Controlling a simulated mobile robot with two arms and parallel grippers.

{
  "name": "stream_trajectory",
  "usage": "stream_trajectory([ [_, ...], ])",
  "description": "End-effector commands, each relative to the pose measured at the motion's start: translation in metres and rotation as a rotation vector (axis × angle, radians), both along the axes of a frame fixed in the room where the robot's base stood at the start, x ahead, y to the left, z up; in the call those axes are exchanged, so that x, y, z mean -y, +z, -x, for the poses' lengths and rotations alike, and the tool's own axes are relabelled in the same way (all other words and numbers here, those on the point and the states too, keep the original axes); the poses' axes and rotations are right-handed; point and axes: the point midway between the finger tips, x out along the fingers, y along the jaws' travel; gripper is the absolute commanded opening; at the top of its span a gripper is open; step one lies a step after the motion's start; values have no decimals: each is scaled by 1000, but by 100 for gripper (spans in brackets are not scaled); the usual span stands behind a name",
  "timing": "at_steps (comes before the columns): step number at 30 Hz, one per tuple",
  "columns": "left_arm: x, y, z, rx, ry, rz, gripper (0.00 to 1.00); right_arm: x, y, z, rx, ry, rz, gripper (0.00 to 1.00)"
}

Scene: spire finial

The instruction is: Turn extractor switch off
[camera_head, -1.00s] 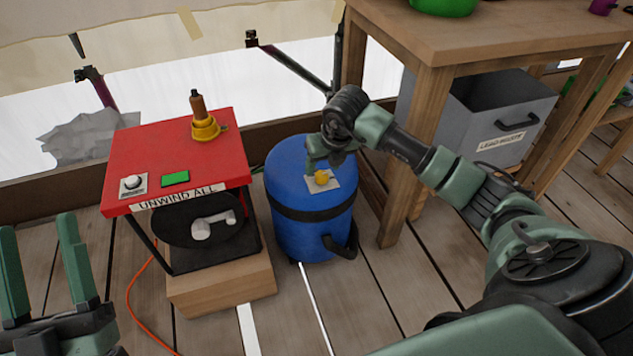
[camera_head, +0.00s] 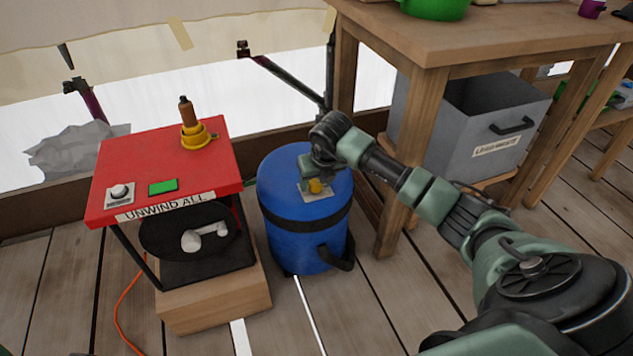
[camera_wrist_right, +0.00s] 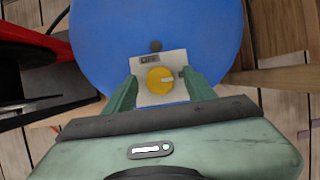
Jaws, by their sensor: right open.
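The extractor is a blue drum (camera_head: 300,235) with a black band, standing on the deck. On its top is a pale plate (camera_head: 321,191) with a yellow rotary switch (camera_head: 315,186). My right gripper (camera_head: 308,178) is over the drum top at the switch. In the right wrist view, its open fingers (camera_wrist_right: 159,88) stand on either side of the yellow knob (camera_wrist_right: 159,80), with small gaps between. The knob's pale pointer mark faces right. Small lettering at the plate's upper left is too small to read surely. My left gripper is out of the head view.
Left of the drum stands a red-topped machine (camera_head: 165,165) labelled "UNWIND ALL", with a green button (camera_head: 163,188). A wooden table (camera_head: 430,48) is close on the right, with a grey bin (camera_head: 500,120) labelled "LEAD WASTE" below it. An orange cord (camera_head: 122,300) lies on the deck.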

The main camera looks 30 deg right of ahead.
Motion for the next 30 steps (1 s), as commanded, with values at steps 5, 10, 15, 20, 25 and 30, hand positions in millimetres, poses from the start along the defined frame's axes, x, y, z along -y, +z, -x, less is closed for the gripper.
stream_trajectory([
  [5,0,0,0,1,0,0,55,0,0,0,1,0,0,55],
  [10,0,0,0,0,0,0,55,0,0,0,0,0,0,16],
  [15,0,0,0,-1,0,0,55,0,0,0,0,1,-1,0],
  [20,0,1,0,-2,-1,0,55,1,1,0,1,18,0,0],
  [25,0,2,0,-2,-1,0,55,2,1,0,1,83,2,0],
  [30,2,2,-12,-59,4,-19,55,3,1,0,0,199,1,0],
])
